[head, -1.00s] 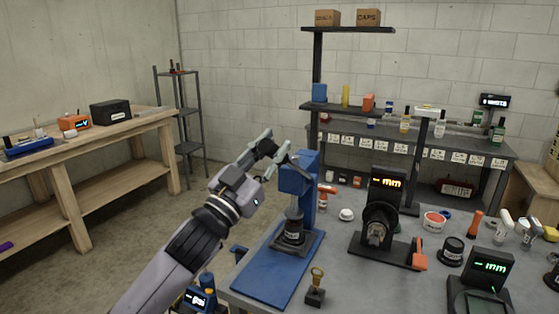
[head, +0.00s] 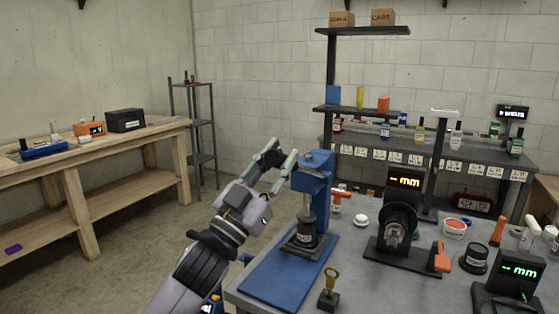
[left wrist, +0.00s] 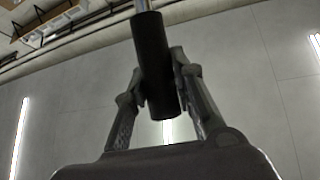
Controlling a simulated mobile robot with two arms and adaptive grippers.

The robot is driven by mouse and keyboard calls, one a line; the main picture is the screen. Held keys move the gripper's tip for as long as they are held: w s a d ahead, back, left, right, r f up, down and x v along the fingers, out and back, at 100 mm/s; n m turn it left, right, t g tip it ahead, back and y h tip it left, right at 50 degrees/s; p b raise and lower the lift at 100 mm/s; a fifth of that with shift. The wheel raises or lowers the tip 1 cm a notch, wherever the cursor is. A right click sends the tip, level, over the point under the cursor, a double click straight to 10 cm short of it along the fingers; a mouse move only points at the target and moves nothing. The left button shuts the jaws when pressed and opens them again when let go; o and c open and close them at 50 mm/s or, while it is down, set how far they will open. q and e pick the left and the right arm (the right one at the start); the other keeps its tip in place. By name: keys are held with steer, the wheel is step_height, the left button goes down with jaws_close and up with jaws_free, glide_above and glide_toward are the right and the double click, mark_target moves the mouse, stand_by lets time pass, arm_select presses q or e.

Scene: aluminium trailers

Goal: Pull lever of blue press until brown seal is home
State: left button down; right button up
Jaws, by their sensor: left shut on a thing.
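The blue press (head: 313,182) stands on its blue base plate (head: 272,275) at the near left corner of the grey table. Under its head is a dark ram above a black fixture (head: 303,241) with a white label. My left gripper (head: 279,165) is at the left of the press head. In the left wrist view, its fingers (left wrist: 165,98) are shut around the black grip of the lever (left wrist: 152,60), whose steel rod runs out at the top. The brown seal cannot be made out; the ram and fixture likely cover it. My right gripper is not in view.
A small stand with a brass-coloured top (head: 329,289) is near the front edge. A second display (head: 518,270), a black jar (head: 474,260) and several small items fill the right side.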

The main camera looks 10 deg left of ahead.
arm_select(q)
steer(key=c, duration=1.3)
jaws_free()
steer(key=shift+c, duration=0.2)
steer(key=shift+f, duration=0.1)
steer(key=v, duration=1.2)
